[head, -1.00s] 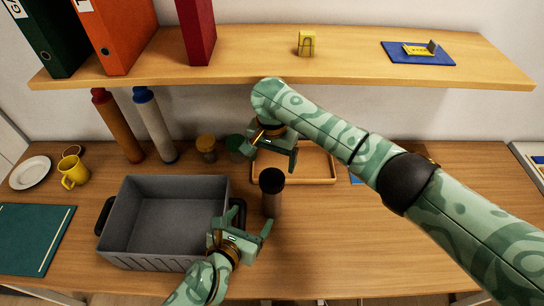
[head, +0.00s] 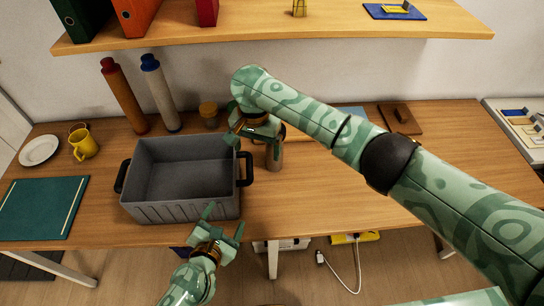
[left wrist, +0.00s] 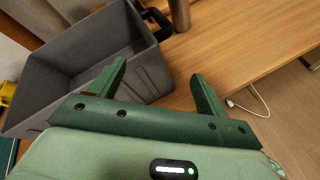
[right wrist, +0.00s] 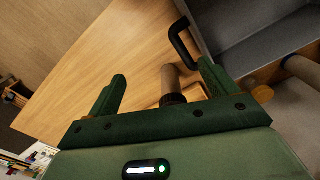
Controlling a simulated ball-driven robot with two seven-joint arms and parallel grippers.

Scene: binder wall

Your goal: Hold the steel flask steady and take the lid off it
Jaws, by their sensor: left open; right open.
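The steel flask (head: 274,158) stands upright on the table to the right of the grey crate; my right gripper hides its top in the head view. Its dark lid (right wrist: 173,99) shows in the right wrist view, with the steel body (right wrist: 169,77) beyond it. My right gripper (head: 254,144) is open above the flask, and the lid appears between its fingers in the right wrist view; I see no grip on it. My left gripper (head: 225,217) is open and empty by the table's front edge, in front of the crate. The flask's lower body (left wrist: 180,14) shows at the top of the left wrist view.
The grey crate (head: 183,211) stands left of the flask, its black handle (head: 245,169) close by. A jar with an orange lid (head: 209,110) is behind. A shelf (head: 330,30) overhangs the back. The table right of the flask is mostly clear.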

